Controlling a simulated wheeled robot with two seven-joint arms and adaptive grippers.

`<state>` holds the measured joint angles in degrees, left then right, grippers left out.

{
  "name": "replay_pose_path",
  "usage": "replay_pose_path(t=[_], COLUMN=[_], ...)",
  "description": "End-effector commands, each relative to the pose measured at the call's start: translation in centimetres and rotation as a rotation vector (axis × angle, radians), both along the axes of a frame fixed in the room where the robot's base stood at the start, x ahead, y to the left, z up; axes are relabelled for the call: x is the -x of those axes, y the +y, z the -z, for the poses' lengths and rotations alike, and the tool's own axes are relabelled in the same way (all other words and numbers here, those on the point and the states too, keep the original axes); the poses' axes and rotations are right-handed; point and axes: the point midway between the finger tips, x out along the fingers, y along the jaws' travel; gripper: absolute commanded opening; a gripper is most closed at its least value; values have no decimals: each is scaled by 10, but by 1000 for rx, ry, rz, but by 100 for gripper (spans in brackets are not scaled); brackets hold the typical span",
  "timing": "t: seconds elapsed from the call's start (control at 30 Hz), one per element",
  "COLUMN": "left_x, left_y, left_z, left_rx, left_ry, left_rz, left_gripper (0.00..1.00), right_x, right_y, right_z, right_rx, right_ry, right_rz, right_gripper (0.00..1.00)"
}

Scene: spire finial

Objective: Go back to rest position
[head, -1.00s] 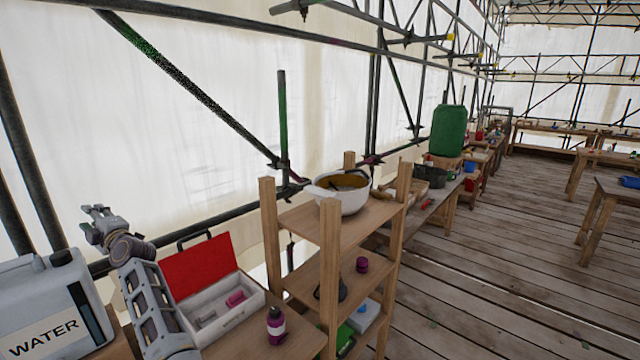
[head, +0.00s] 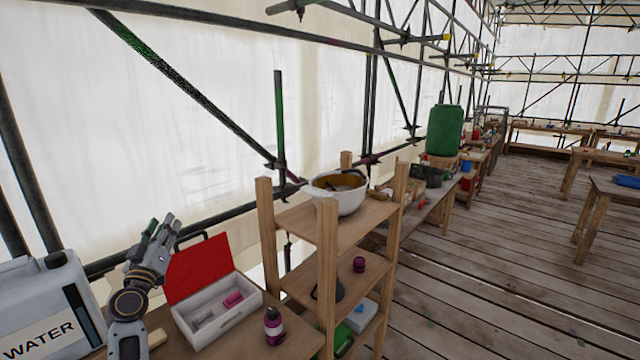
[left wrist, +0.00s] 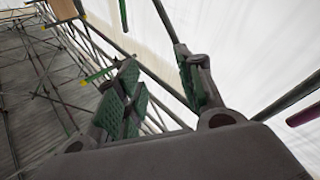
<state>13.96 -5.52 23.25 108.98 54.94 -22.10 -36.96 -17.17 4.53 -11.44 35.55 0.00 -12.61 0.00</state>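My left gripper (head: 158,240) is raised above the wooden bench at the lower left of the head view, fingers pointing up. It is between the grey water can and the red lid of the open case. In the left wrist view its green-padded fingers (left wrist: 165,85) stand apart with nothing between them. My right gripper is in neither view.
A grey water can (head: 45,310) stands left of my arm. An open white case with a red lid (head: 199,268) and a purple bottle (head: 273,325) are right of it. A wooden shelf (head: 327,270) holds a white helmet (head: 343,190). Scaffold poles run behind.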

Motion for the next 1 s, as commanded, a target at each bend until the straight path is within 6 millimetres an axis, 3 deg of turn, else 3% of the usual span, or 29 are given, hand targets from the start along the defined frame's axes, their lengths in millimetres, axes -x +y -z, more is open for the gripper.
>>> replay_pose_path(t=[0.2,0.47,0.77,1.0], left_x=[15,48,110,175], left_y=[-57,-114,-161,-185], left_z=[52,122,204,260], left_rx=[-121,-230,-325,-379], left_ry=[185,429,735,988], left_rz=[136,270,377,423], left_gripper=[37,37,37,37], right_x=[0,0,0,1], right_y=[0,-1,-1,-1], right_z=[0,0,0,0], right_rx=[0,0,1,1], right_ry=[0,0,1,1], right_rz=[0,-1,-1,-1], right_gripper=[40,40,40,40])
